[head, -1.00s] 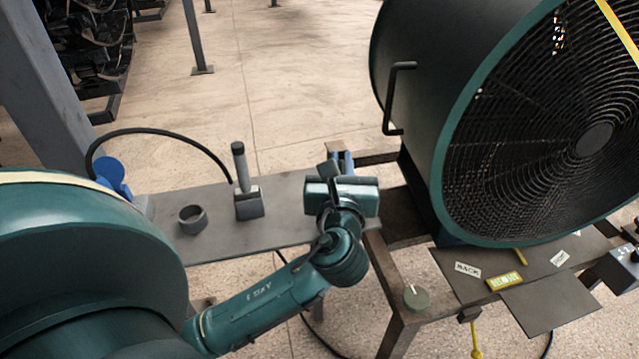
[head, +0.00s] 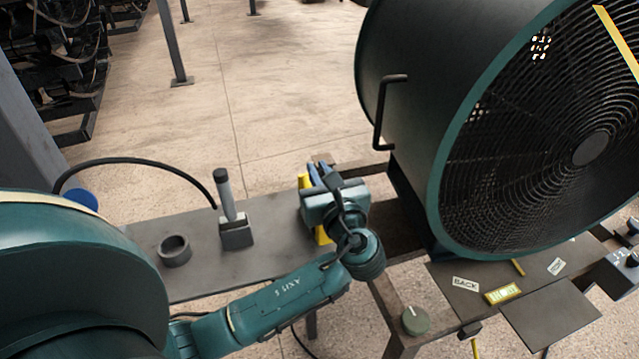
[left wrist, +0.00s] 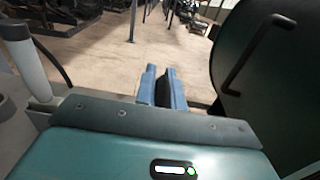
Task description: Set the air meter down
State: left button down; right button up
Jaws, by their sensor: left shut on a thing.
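My left gripper (head: 318,174) is over the right end of the grey bench (head: 205,280), beside the stand of the big fan. Its blue fingers are shut on a mostly hidden thing, which I take to be the air meter. Yellow parts of this air meter (head: 304,182) show beside and below the gripper in the head view. In the left wrist view, the gripper (left wrist: 163,90) shows its two blue fingers close together with a dark strip between them. I cannot tell whether the air meter touches the bench. My right gripper is not in view.
A dark ring (head: 174,251) and a block with an upright grey handle (head: 235,230) stand on the bench, with a black hose (head: 150,163) behind. The big fan (head: 540,130) fills the right. A plate with labels (head: 466,284) and a round knob (head: 415,320) are below it.

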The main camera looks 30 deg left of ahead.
pick_arm(q)
jog(key=shift+f, duration=1.15)
jog(key=c, duration=1.5)
grip_release()
jog(key=b+v, duration=0.1)
jog(key=v, duration=1.1)
jog(key=shift+s, duration=0.1)
